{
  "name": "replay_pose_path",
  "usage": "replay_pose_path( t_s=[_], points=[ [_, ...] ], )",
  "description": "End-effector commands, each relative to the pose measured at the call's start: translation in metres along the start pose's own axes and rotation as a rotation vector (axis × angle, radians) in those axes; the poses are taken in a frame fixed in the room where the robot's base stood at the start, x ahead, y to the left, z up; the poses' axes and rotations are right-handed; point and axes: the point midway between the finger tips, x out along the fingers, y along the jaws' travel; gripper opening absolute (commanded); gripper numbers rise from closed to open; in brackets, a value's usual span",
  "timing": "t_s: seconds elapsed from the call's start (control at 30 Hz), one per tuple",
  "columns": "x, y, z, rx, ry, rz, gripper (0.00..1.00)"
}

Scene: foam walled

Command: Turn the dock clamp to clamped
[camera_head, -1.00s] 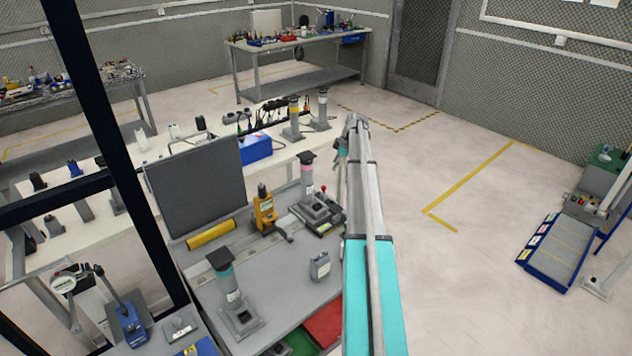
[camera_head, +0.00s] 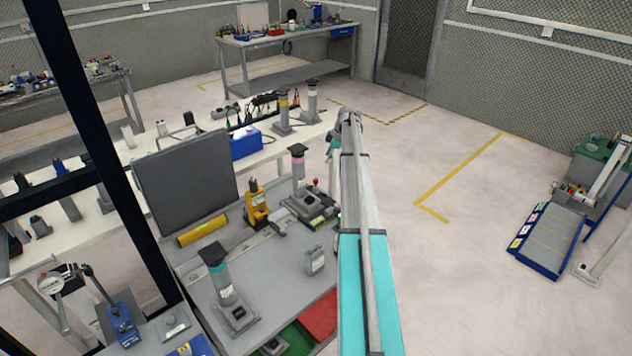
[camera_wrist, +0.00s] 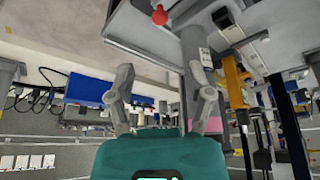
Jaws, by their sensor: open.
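A grey dock (camera_head: 309,207) with a dark top and a small red knob (camera_head: 315,182) stands near the right edge of the grey workbench. A column with a pink band (camera_head: 298,168) rises beside it. I take the red-knobbed part for the clamp's handle, but its setting is too small to read. In the wrist view the red knob (camera_wrist: 160,16) shows at the top, beyond my gripper (camera_wrist: 163,88). The two fingers are spread, with nothing between them. In the head view the gripper is mostly hidden by my arm, just right of the dock.
A blue box (camera_head: 245,143) is behind. Open floor (camera_head: 440,270) lies to the right.

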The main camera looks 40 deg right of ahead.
Motion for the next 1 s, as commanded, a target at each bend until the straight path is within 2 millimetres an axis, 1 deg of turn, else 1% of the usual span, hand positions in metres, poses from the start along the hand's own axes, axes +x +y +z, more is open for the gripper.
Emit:
replay_pose_path(
  t_s=[0.03,0.1,1.0],
  points=[
    [0.008,0.000,0.001,0.000,0.000,0.000,0.67],
    [0.014,0.000,0.001,0.000,0.000,0.000,0.67],
    [0.089,0.000,0.000,-0.002,0.000,-0.001,0.67]
  ],
)
